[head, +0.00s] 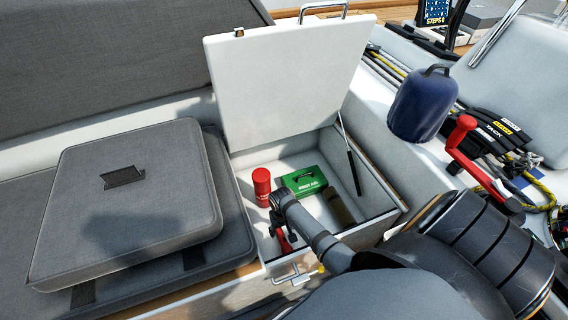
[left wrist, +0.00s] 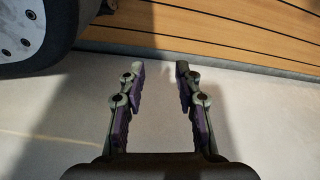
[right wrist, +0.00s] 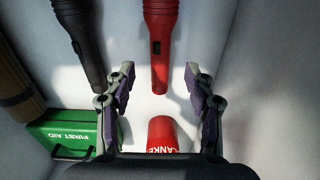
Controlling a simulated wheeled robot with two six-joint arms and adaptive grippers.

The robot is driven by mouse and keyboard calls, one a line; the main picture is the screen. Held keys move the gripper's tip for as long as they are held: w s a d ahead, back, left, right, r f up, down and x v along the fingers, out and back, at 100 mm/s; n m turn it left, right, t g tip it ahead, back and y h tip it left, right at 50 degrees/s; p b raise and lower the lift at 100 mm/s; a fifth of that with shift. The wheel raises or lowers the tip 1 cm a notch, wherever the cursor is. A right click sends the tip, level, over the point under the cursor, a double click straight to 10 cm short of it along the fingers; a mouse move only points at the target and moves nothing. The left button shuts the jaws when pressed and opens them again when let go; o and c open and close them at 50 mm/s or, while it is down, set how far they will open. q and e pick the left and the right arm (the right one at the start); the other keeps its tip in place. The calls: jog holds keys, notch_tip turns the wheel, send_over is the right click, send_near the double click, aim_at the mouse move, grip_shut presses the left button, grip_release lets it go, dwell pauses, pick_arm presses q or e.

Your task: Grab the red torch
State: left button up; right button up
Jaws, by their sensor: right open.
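The red torch (right wrist: 160,40) lies on the white locker floor in the right wrist view, its narrow end pointing toward my right gripper (right wrist: 160,75). That gripper is open and empty. The torch's narrow end shows between its fingertips; I cannot tell how far below them it is. In the head view my right gripper (head: 279,226) reaches down into the open locker and partly hides the red torch (head: 285,241). A black torch (right wrist: 80,40) lies to the left of the red one. My left gripper (left wrist: 160,72) is open and empty above a pale surface.
In the locker (head: 365,206) are a red lettered canister (head: 262,186), a green first aid box (head: 304,181) and a brown roll (head: 338,208). The raised lid (head: 285,80) stands behind. Grey cushions (head: 125,200) lie left; a blue fender (head: 420,105) and red-handled winch (head: 462,140) stand right.

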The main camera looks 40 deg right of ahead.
aim_at(283, 238)
jog(key=f+b, duration=0.1)
jog(key=f, duration=0.2)
jog(key=f+b, duration=0.1)
jog(key=f, duration=0.1)
jog(key=shift+s+a+f+b, duration=0.1)
jog(key=shift+s+f+b, duration=0.15)
jog(key=shift+f+b, duration=0.05)
pick_arm(q)
jog(key=w+d+r, duration=0.2)
jog(key=w+r, duration=0.1)
jog(key=r, duration=0.3)
jog(key=shift+w+r, duration=0.35)
jog(key=shift+w, duration=0.05)
pick_arm(e)
grip_shut()
